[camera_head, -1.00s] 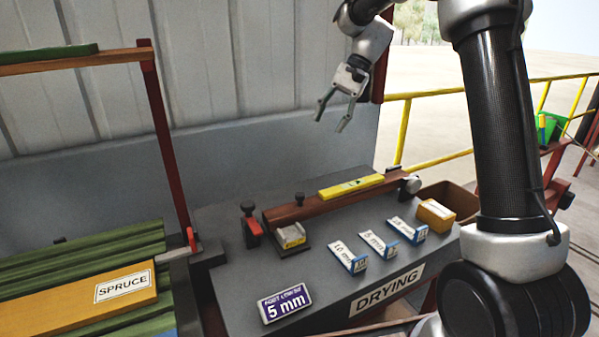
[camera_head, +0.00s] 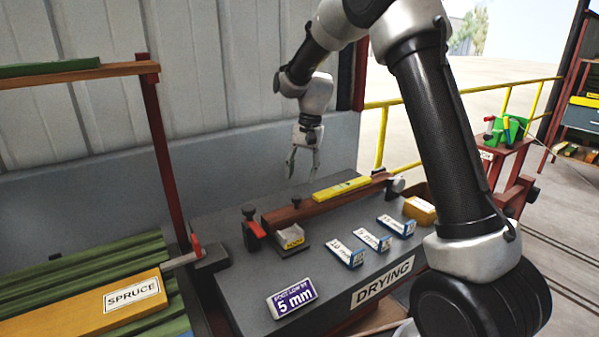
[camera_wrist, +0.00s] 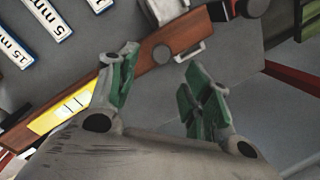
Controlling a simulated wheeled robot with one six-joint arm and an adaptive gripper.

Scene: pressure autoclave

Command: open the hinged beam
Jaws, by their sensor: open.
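The hinged beam (camera_head: 279,216) is a reddish-brown wooden bar lying flat along the back of the dark grey bench (camera_head: 240,285). It also crosses the wrist view diagonally (camera_wrist: 139,82). A yellow spirit level (camera_head: 342,188) lies on its right part, and a dark knob (camera_head: 296,203) stands up from it nearer the left end. A black clamp with a red part (camera_head: 253,229) is at the left end; a round silver piece (camera_head: 397,184) is at the right end. My gripper (camera_head: 303,172) is open and empty, pointing down above the beam, its green-padded fingers (camera_wrist: 165,75) apart.
Three blue-edged labelled blocks (camera_head: 372,240), a small block in a holder (camera_head: 291,239) and a purple "5 mm" sign (camera_head: 292,298) stand on the bench. A red post (camera_head: 166,165) and a spruce-labelled stack (camera_head: 90,315) are at left. The wall (camera_head: 230,165) is close behind.

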